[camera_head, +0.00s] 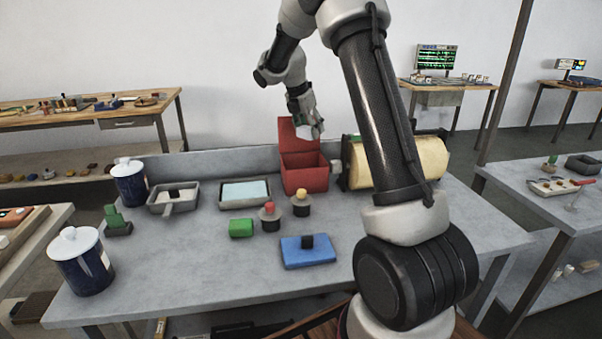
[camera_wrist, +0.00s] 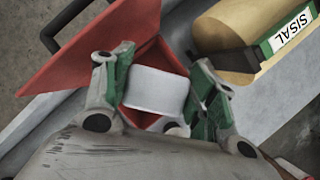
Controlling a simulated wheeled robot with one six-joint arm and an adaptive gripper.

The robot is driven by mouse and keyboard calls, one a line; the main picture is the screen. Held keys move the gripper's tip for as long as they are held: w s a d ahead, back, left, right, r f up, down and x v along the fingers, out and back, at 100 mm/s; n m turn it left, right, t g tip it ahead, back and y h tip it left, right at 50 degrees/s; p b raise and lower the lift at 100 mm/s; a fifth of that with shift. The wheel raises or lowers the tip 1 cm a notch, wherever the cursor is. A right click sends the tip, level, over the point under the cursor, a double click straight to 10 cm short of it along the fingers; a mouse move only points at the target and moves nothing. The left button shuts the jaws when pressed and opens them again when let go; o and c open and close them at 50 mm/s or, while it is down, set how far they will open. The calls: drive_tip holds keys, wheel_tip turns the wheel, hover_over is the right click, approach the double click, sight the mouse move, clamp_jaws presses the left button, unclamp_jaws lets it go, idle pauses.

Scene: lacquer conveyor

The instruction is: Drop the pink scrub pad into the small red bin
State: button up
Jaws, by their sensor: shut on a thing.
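The small red bin (camera_head: 304,180) stands at the back of the grey table with its lid (camera_head: 292,134) raised. Its red lid and walls also show in the wrist view (camera_wrist: 90,58), below the gripper. My gripper (camera_head: 312,128) is over the bin opening, clear of the table. In the wrist view my gripper (camera_wrist: 162,92) has its green-padded fingers shut on a whitish block-like pad (camera_wrist: 157,89). The pad looks white or pale grey, and I see no pink on it. The pad hides part of the bin's inside.
A cream roll (camera_head: 432,158) labelled SISAL stands right of the bin, close to it. A grey tray with a pale blue surface (camera_head: 245,194), two knobbed dark weights, a green block (camera_head: 241,228) and a blue block (camera_head: 308,252) lie in front. Two dark blue canisters stand left.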

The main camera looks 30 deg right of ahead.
drive_tip(key=shift+f, duration=3)
drive_tip(key=o, duration=1)
drive_tip(key=shift+r, duration=0.1)
drive_tip(key=v, duration=1.2)
